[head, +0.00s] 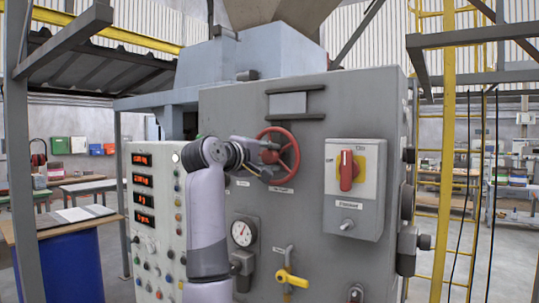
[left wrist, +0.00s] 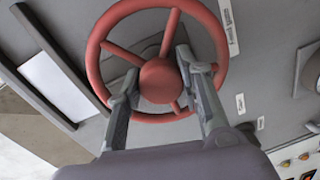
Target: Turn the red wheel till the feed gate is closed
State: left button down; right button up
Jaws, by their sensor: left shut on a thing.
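The red wheel (head: 291,141) is mounted on the grey front panel of the machine. It also shows in the left wrist view (left wrist: 98,47), with its round hub and several spokes. My left gripper (head: 270,162) is at the wheel, its arm coming up from below. In the left wrist view its two fingers (left wrist: 160,72) lie either side of the hub, inside the rim, and are shut on the wheel. The feed gate itself is not visible. My right gripper is out of view.
Right of the wheel is a grey switch box (head: 356,215) with a red rotary handle (head: 348,171). Below are a dial gauge (head: 242,233) and a yellow-handled valve (head: 291,279). A control panel (head: 157,215) with red displays stands left.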

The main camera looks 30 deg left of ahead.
pick_arm(q)
jog(key=n+p, duration=0.1)
jog(key=n, duration=0.2)
jog(key=shift+r, duration=0.1)
jog(key=shift+n+h+p, duration=0.3)
jog(key=shift+n+p, duration=0.3)
jog(key=shift+n, duration=1.4)
jog(key=c, duration=1.1)
grip_release()
jog(key=shift+a, duration=0.1)
jog(key=shift+s, duration=0.15)
jog(key=s+a, duration=0.1)
jog(key=s, duration=1)
jog(key=shift+s+a+r, duration=0.15)
jog(key=shift+s+r, duration=0.15)
jog(key=shift+f, duration=0.1)
